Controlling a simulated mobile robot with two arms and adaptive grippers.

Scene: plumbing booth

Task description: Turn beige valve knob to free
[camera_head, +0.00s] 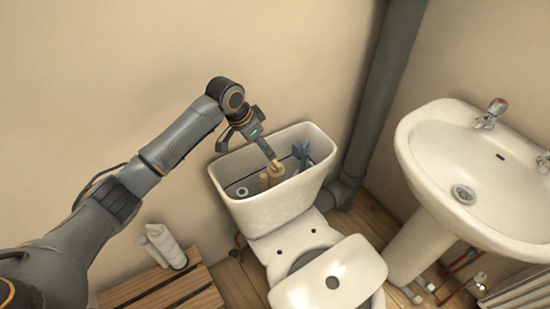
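The beige valve knob (272,177) is inside the open toilet tank (272,209), near its middle. My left gripper (271,161) reaches down into the tank from above the rear left rim. Its fingertips are right at the top of the beige part and partly cover it. I cannot tell whether they touch it or are closed around it. A blue fitting (300,152) stands in the tank to the right of the beige part. My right gripper is not in view.
The toilet bowl and lid (330,283) are in front of the tank. A grey pipe (375,105) rises just right of it, with a sink (470,165) beyond. A white bottle (165,245) stands by a slatted wooden bench (172,292) at lower left.

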